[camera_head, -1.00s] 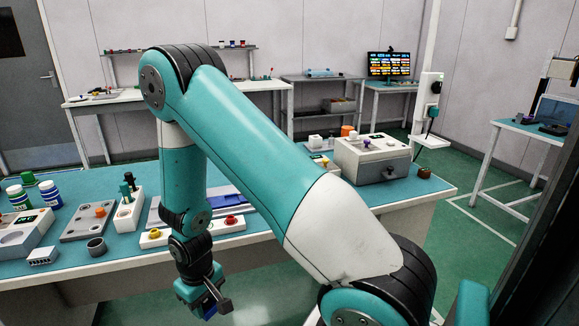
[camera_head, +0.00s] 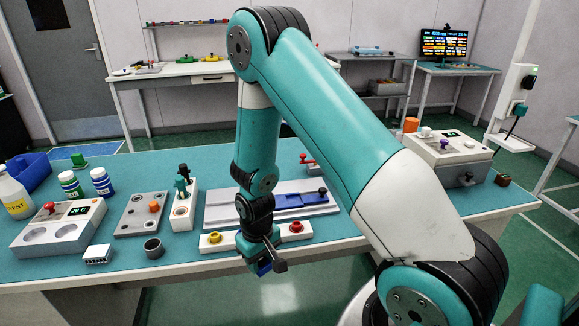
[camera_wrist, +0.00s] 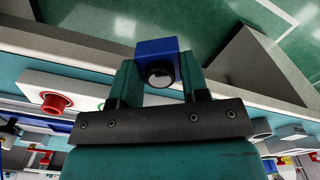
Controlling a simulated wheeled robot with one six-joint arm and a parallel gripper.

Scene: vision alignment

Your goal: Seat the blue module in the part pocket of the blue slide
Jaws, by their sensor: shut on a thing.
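My gripper (camera_head: 263,260) is shut on the blue module (camera_head: 265,269), just in front of the bench's front edge in the head view. In the wrist view the blue module (camera_wrist: 156,50) is a blue block with a dark round face, between the two teal fingers of my gripper (camera_wrist: 160,78). The blue slide (camera_head: 301,201) lies on a long pale rail (camera_head: 230,211) on the bench, behind and to the right of my gripper. My arm covers part of the rail. The part pocket is too small to make out.
A white strip with a yellow button (camera_head: 214,237) and a red button (camera_head: 296,227) lies along the front edge, beside my gripper. A white-and-grey machine (camera_head: 447,158) stands at right.

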